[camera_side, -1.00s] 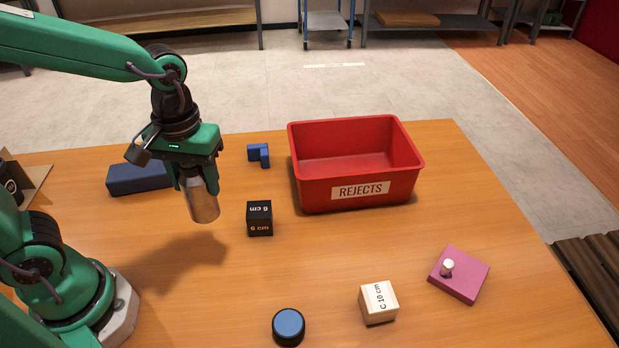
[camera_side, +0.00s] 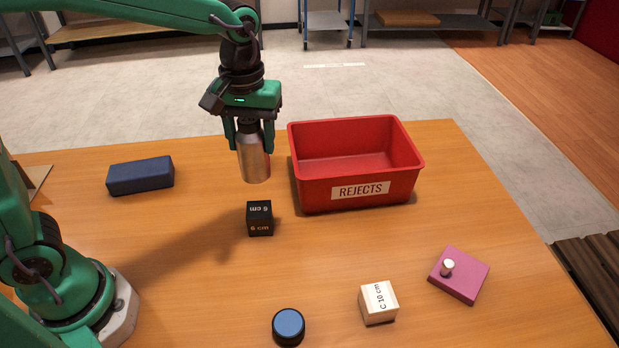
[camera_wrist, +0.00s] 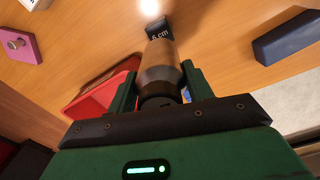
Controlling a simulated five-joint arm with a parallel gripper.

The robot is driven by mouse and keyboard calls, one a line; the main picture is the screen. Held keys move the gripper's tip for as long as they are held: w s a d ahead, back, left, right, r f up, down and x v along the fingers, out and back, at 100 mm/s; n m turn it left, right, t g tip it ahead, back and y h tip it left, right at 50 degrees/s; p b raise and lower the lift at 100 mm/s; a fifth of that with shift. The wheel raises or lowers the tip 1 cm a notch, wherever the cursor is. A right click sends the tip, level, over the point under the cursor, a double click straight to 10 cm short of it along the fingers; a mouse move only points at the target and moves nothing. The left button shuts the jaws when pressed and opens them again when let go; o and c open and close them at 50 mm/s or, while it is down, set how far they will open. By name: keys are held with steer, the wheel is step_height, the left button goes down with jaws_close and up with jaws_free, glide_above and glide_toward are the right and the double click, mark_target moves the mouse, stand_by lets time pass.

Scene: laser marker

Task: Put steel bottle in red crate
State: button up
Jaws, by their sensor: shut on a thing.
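The steel bottle (camera_side: 254,162) is a silver cylinder with a dark neck, held upright above the table. My gripper (camera_side: 250,140) is shut on its upper part. The bottle also shows between the fingers in the wrist view (camera_wrist: 160,65). The red crate (camera_side: 360,190) with a REJECTS label stands on the table just to the right of the bottle. Its visible inside looks empty. In the wrist view, part of the red crate (camera_wrist: 100,97) shows at the left, partly behind my gripper.
A black 6 cm cube (camera_side: 260,218) lies below and in front of the bottle. A dark blue block (camera_side: 140,176) is at left. A blue-topped round piece (camera_side: 289,326), a pale wooden block (camera_side: 378,302) and a pink block with a peg (camera_side: 460,276) are in front.

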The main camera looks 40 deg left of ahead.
steer(key=w+d+f, duration=0.2)
steer(key=w+d, duration=0.2)
steer(key=w, duration=0.8)
steer(key=w+d+f, duration=0.2)
steer(key=w+d, duration=0.2)
steer(key=w, duration=0.8)
steer(key=shift+w+d+n, duration=0.15)
steer(key=shift+n, duration=0.15)
steer(key=shift+f, duration=4.95)
steer(key=shift+f, duration=0.1)
steer(key=o, duration=1)
steer(key=shift+o, duration=0.2)
